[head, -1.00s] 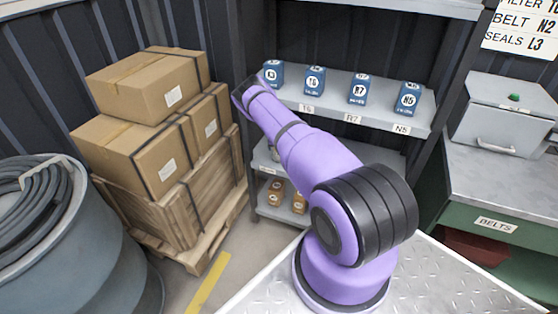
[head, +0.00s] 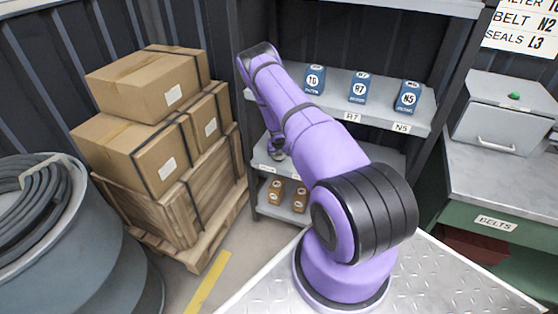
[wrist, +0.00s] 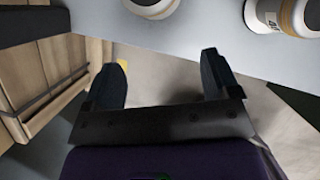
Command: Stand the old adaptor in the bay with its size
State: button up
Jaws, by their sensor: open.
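My gripper (wrist: 162,62) is open and empty in the wrist view, its two dark fingers spread below a pale shelf edge. In the head view the arm's bend hides the left end of the shelf, and I cannot make out the gripper clearly. Two white cylindrical items with brown bands, one at top centre (wrist: 152,8) and one at top right (wrist: 284,16), stand on that shelf, beyond the fingertips and apart from them. I cannot tell whether either is the old adaptor. Size labels R7 (head: 352,116) and N5 (head: 401,127) show on the upper shelf edge.
Blue boxes T6 (head: 314,79), R7 (head: 358,88) and N5 (head: 407,97) stand on the upper shelf. Orange boxes (head: 275,193) sit on the bottom shelf. Cartons (head: 145,85) on a pallet stand left. A green bench (head: 485,215) with a grey case (head: 505,115) stands right.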

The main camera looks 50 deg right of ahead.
jog(key=shift+s+a, duration=1.8)
jog(key=shift+s, duration=0.15)
